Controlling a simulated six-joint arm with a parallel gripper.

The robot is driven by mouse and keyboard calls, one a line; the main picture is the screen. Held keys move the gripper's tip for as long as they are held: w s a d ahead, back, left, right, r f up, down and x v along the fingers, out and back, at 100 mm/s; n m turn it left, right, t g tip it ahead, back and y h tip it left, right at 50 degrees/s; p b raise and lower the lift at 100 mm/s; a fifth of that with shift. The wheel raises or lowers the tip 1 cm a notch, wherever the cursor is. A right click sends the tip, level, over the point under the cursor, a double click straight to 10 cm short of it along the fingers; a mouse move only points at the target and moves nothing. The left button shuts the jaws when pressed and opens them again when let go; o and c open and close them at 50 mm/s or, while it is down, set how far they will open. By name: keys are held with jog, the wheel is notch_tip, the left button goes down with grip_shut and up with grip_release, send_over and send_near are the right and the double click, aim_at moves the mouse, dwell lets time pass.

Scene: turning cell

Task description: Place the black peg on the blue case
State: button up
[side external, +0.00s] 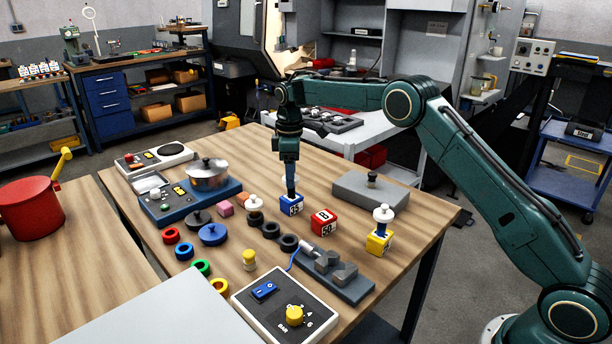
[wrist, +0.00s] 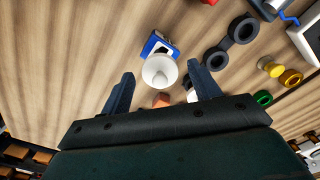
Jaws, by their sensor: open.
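The blue case (side external: 291,207) is a small cube with white marked faces, standing on the wooden table below my gripper (side external: 291,194). In the wrist view the blue case (wrist: 156,45) lies just past the open fingers of my gripper (wrist: 162,86). A white round-topped piece (wrist: 159,71) appears over the near side of the case, between the fingertips; whether it touches them is unclear. In the side view my gripper mostly hides this piece. A small dark knobbed piece (side external: 372,177) stands on a grey block (side external: 362,194) to the right; I cannot tell whether it is the black peg.
A red case (side external: 324,222) stands close to the right of the blue one, and a yellow case (side external: 379,242) bears a white-topped piece (side external: 383,212). Dark rings (side external: 270,230) lie in front. A pot (side external: 208,174) and a switch box (side external: 284,308) stand on the same table.

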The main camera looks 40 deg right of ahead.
notch_tip(320, 180, up, 12)
dwell(0.8)
jog(key=shift+r, duration=0.1)
dwell(0.6)
jog(key=s+a+r+m+t, duration=0.1)
jog(key=s+r+m, duration=0.1)
jog(key=s+r, duration=0.6)
jog(key=s+a+r+m+t, duration=0.15)
jog(key=s+r, duration=0.35)
jog(key=s, duration=0.6)
jog(key=s+f+m+t, duration=0.1)
jog(key=s+f, duration=0.2)
jog(key=s, duration=0.5)
jog(key=s+f+m+t, duration=0.1)
jog(key=s+f, duration=0.3)
jog(key=s, duration=0.4)
jog(key=s+a+f+m+t, duration=0.1)
jog(key=s+f+m, duration=0.2)
jog(key=s, duration=0.6)
jog(key=shift+f, duration=0.75)
